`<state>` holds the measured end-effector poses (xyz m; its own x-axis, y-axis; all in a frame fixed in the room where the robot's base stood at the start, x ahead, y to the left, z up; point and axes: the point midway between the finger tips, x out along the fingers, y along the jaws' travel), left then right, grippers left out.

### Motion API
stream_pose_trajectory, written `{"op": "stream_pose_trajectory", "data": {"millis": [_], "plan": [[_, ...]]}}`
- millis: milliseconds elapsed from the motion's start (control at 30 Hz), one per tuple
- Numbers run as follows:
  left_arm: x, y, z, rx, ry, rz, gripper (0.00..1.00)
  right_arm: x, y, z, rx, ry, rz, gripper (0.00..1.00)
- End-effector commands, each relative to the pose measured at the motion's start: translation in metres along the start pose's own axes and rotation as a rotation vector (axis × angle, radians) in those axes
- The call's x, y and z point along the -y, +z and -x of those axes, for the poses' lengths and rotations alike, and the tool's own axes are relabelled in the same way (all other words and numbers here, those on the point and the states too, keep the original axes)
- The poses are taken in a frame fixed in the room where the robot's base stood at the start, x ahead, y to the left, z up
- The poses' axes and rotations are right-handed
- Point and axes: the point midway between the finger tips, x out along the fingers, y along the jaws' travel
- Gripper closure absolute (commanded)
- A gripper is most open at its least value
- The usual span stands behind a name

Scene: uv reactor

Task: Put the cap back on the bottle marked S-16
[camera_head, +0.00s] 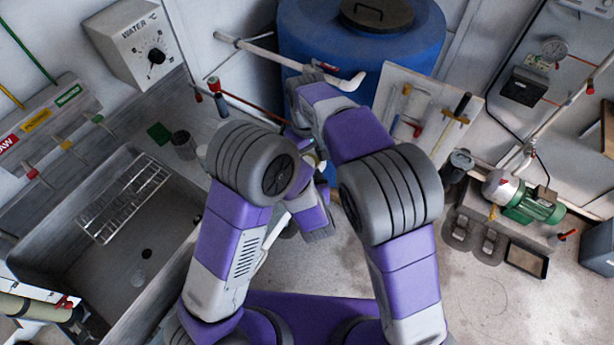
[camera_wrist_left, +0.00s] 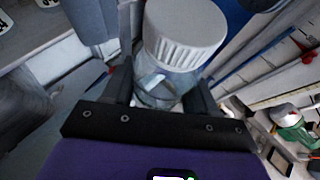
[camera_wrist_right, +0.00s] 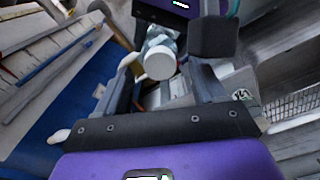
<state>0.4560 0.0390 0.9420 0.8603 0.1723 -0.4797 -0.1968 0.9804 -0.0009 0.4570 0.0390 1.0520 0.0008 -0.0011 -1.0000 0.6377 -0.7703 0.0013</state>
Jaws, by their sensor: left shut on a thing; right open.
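A clear bottle (camera_wrist_left: 160,88) with a ribbed white cap (camera_wrist_left: 186,38) at its mouth is in the left wrist view. My left gripper (camera_wrist_left: 165,92) is shut on the bottle's body below the cap. In the right wrist view the cap (camera_wrist_right: 160,63) faces the camera, with the clear bottle (camera_wrist_right: 160,38) behind it. My right gripper (camera_wrist_right: 165,85) is open, its fingers apart on either side below the cap, and holds nothing. I cannot read any marking on the bottle. In the head view my arms mostly hide the grippers.
A sink (camera_head: 160,255) with a wire rack (camera_head: 122,200) is at the left. A large blue tank (camera_head: 345,48) stands behind my arms, with a white panel (camera_head: 435,85) beside it. A green motor pump (camera_head: 525,197) is on the right.

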Motion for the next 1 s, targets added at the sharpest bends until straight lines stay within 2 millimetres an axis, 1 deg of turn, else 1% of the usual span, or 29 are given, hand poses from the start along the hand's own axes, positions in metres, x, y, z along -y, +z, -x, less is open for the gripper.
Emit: {"op": "stream_pose_trajectory", "data": {"millis": [33,300,400,500,667,1000], "plan": [[0.000,0.001,0.000,0.001,0.000,0.000,1.00,-0.001,-0.001,0.011,-0.006,0.000,0.000,0.31],[0.000,0.001,0.000,0.001,0.000,0.000,1.00,-0.001,-0.001,0.068,-0.006,0.000,0.000,0.31],[0.000,0.001,0.000,0.001,0.000,0.001,1.00,-0.001,0.000,0.085,-0.006,0.000,-0.001,0.31],[0.000,0.001,0.000,0.001,0.000,0.000,1.00,0.000,0.000,0.096,-0.003,0.000,0.000,0.31],[0.000,0.001,0.000,0.001,0.000,0.000,1.00,0.000,0.000,0.104,-0.001,0.000,0.000,0.31],[0.000,0.001,0.000,0.001,0.000,0.000,1.00,-0.001,0.000,0.104,-0.002,-0.001,-0.002,0.31]]}}
